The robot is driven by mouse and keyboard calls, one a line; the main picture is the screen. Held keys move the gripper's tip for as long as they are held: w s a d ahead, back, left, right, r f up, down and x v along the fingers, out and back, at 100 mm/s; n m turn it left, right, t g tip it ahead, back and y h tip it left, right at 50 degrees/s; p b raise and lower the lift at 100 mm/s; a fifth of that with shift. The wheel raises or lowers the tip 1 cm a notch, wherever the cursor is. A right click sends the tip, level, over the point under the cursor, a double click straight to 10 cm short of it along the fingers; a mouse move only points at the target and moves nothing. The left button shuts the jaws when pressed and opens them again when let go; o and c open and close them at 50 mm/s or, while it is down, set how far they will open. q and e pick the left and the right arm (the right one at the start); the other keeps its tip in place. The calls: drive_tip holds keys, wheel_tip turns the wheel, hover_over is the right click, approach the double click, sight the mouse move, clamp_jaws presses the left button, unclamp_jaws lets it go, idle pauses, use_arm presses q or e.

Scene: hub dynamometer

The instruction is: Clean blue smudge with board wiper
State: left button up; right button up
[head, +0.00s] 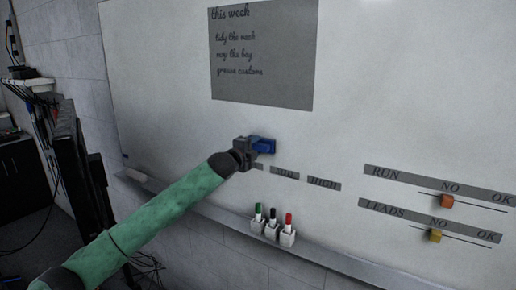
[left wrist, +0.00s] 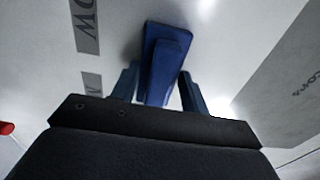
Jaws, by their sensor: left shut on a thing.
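My left gripper (head: 252,147) is in front of the whiteboard (head: 180,75), below the grey "this week" panel. It is shut on the blue board wiper (head: 265,144). In the left wrist view the wiper (left wrist: 166,48) sits between the two fingers of my gripper (left wrist: 158,82), with its wide part toward the board. It is at or very near the board surface; I cannot tell whether it touches. No blue smudge shows in either view; the wiper and gripper hide part of the board. My right gripper is not in view.
Grey labels, one reading HIGH (head: 324,183), lie just below the wiper. A marker holder (head: 271,232) with green, black and red markers is below them. Orange (head: 447,201) and yellow (head: 435,236) sliders are at right. A ledge (head: 215,213) runs along the board's bottom.

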sight(265, 149)
use_arm(q)
drive_tip(key=shift+w+a+r+p, duration=0.1)
drive_tip(key=shift+w+a+p, duration=0.3)
drive_tip(key=shift+w+a, duration=0.35)
drive_tip(key=shift+w+a+r+p, duration=0.1)
drive_tip(key=shift+w+a+p, duration=0.3)
drive_tip(key=shift+a, duration=0.5)
drive_tip(key=shift+s+d, duration=0.6)
drive_tip(key=shift+d, duration=0.25)
drive_tip(key=shift+s+d, duration=0.55)
drive_tip(key=shift+d, duration=0.3)
drive_tip(key=shift+s+d+b, duration=0.2)
drive_tip(key=shift+s+d, duration=0.45)
drive_tip(key=shift+d, duration=0.2)
drive_tip(key=shift+s+d+b, duration=0.2)
drive_tip(key=shift+s+d, duration=0.4)
drive_tip(key=shift+d, duration=0.25)
